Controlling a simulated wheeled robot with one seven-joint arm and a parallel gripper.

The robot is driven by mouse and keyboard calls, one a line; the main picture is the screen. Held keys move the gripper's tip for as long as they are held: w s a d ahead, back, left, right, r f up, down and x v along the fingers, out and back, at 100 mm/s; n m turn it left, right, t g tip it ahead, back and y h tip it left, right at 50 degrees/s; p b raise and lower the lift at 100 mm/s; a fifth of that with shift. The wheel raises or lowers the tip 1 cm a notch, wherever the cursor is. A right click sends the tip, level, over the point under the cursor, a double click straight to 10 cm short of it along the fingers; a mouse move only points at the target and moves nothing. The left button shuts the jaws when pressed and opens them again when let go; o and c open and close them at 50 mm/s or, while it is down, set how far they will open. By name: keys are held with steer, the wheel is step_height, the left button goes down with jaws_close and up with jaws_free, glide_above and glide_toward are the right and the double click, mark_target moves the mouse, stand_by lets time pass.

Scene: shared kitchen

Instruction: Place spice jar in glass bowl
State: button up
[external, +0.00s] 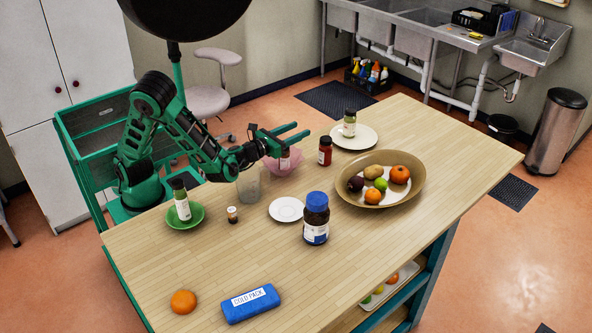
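Several small jars could be the spice jar. A red one (325,152) stands on the table, a small brown one (232,215) stands left of centre, and a dark-lidded white-labelled one (182,205) stands in a green bowl (198,217). Another labelled jar (349,125) stands on a white plate (367,138). A translucent pink bowl (295,165), probably the glass bowl, sits near the table's back edge. A small pale-labelled, reddish item (284,162) shows at this bowl, partly hidden by my gripper. My gripper (302,130) is open above the bowl, its fingers apart with nothing between them.
A clear glass (249,187) stands below my forearm. A small saucer (286,209), a blue-lidded bottle (316,222) and a wide fruit bowl (409,188) occupy the middle and right. An orange (183,301) and a cold pack (250,304) lie in front. The table's right end is clear.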

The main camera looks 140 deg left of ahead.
steer(key=shift+w+d+f, duration=0.15)
steer(key=shift+f, duration=0.35)
steer(key=shift+w+r, duration=0.2)
steer(key=shift+r, duration=0.3)
steer(key=d, duration=0.5)
steer(key=shift+r, duration=0.1)
step_height(320, 180, up, 7)
steer(key=shift+s+r, duration=0.15)
steer(key=shift+a, duration=0.1)
